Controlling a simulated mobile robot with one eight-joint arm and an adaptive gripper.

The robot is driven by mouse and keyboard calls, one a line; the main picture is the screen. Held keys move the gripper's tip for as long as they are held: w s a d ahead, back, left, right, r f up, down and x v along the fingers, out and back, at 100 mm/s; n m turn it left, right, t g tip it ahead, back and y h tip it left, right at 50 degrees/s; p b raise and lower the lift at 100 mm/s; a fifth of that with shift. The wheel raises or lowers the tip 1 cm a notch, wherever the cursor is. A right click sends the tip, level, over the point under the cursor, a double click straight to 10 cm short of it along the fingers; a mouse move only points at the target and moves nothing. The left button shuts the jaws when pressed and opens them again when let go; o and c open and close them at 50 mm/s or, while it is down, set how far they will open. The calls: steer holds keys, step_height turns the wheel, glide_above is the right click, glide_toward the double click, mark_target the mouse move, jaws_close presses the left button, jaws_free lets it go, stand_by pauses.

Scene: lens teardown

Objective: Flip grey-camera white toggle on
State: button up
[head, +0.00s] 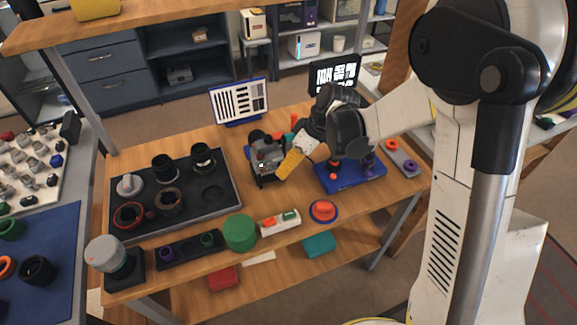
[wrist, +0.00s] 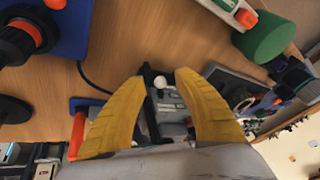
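The grey camera (head: 267,158) stands on the wooden table in the head view, just left of my gripper. In the wrist view the grey camera (wrist: 172,112) shows between and beyond my two yellow fingers. A small white round knob, likely the white toggle (wrist: 160,82), shows at its upper edge between the fingertips. Whether it is on or off I cannot tell. My gripper (head: 284,174) (wrist: 159,77) is open, with a clear gap between the fingertips. No contact with the knob is clear. In the head view the yellow finger hides part of the camera's right side.
A dark tray (head: 232,183) with lens parts lies to the left. A green cylinder (head: 240,233), a white switch box (head: 280,222) and a red button (head: 323,210) stand along the front. A blue stand (head: 350,178) is to the right, and a striped chart (head: 239,101) is behind.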

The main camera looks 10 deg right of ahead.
steer(key=v, duration=1.2)
